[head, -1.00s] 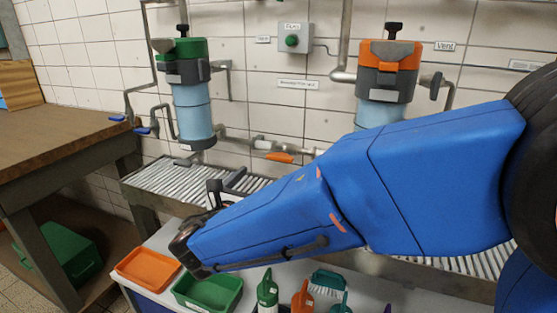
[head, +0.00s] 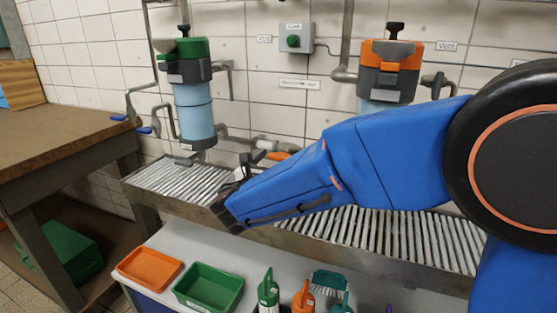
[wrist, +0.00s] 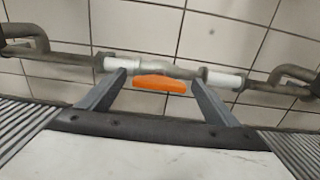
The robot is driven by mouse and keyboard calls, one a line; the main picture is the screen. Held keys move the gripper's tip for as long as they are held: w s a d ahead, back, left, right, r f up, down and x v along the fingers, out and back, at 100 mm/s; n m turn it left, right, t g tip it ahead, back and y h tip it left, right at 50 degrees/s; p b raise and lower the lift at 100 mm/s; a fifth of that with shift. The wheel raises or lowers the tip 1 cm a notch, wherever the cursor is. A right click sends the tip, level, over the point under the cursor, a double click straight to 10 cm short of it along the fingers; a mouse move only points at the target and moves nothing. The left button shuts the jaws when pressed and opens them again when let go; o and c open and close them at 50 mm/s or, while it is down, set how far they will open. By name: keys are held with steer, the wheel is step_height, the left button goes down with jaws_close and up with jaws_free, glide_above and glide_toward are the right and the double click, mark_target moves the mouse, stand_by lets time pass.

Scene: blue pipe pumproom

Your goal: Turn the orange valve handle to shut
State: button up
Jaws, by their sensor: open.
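The orange valve handle (wrist: 160,84) sits on a horizontal grey pipe with white sections (wrist: 230,79) along the tiled wall. In the wrist view it lies lengthwise along the pipe, slightly tilted, and appears between my two fingertips. In the head view the handle (head: 277,156) shows just beyond my gripper, partly hidden by the arm. My gripper (wrist: 157,78) is open and empty, its fingers pointing toward the pipe on either side of the handle. I cannot tell how much distance is left between the fingertips and the handle. In the head view my gripper (head: 245,163) is over the slatted grate.
The slatted metal grate (head: 375,232) runs below the pipe. Two filter housings, one green-topped (head: 193,110) and one orange-topped (head: 389,70), hang on the wall. An orange tray (head: 149,267), a green tray (head: 208,288) and bottles stand on the lower surface.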

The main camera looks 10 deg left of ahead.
steer(key=shift+c, duration=0.6)
steer(key=c, duration=0.9)
steer(key=shift+c, duration=0.2)
steer(key=shift+d+f+m, duration=0.1)
steer(key=shift+m, duration=2.9)
steer(key=shift+d+f+m, duration=0.1)
steer(key=shift+f+m, duration=0.05)
steer(key=shift+m, duration=2.85)
steer(key=shift+d+f+m, duration=0.1)
steer(key=shift+m, duration=2.9)
steer(key=shift+s, duration=0.1)
